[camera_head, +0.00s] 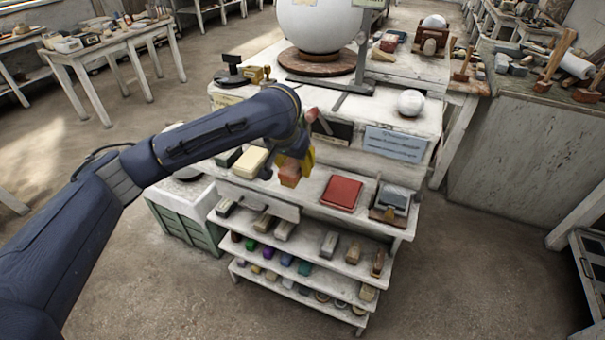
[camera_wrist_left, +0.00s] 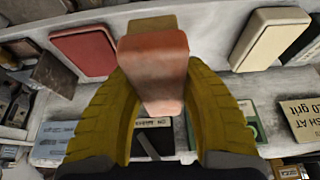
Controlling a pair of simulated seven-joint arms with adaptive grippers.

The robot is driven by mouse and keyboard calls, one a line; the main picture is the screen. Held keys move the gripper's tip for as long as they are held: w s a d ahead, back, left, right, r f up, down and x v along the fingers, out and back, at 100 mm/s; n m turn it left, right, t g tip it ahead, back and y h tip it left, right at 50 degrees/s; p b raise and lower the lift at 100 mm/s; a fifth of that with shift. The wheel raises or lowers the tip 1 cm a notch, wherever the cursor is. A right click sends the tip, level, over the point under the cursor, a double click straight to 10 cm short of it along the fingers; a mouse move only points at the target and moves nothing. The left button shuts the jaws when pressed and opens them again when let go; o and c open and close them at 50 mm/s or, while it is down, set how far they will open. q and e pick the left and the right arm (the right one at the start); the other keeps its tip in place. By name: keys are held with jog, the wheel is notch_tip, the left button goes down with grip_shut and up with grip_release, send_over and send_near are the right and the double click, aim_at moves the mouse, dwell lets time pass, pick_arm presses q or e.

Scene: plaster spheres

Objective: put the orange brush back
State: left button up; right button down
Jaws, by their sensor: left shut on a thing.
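The orange brush (camera_head: 289,172), a block with a tan upper part, is held by my left gripper (camera_head: 295,158). In the left wrist view the brush (camera_wrist_left: 155,65) sits between the two yellow fingers (camera_wrist_left: 158,95), which close on its sides. The gripper is above the upper shelf of the white stand (camera_head: 310,197), between a cream block (camera_head: 249,162) and a red box (camera_head: 342,192). My arm hides part of the shelf behind it. My right gripper does not show.
Lower shelves (camera_head: 300,265) hold several brushes and coloured blocks in rows. A grey-topped block (camera_head: 393,197) stands at the right of the upper shelf. Above are a large white sphere (camera_head: 318,25), a small one (camera_head: 411,102) and a blue-grey card (camera_head: 394,143).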

aim_at(305, 179)
pick_arm(q)
jog(key=w, duration=0.1)
jog(key=w+d, duration=0.1)
jog(key=w, duration=0.1)
jog(key=shift+w+d, duration=0.1)
jog(key=shift+d, duration=0.15)
jog(key=shift+x, duration=0.95)
jog(key=shift+a+f, duration=0.1)
jog(key=shift+f, duration=2.45)
jog(key=shift+f, duration=0.15)
jog(key=o, duration=1.2)
jog(key=shift+o, duration=0.2)
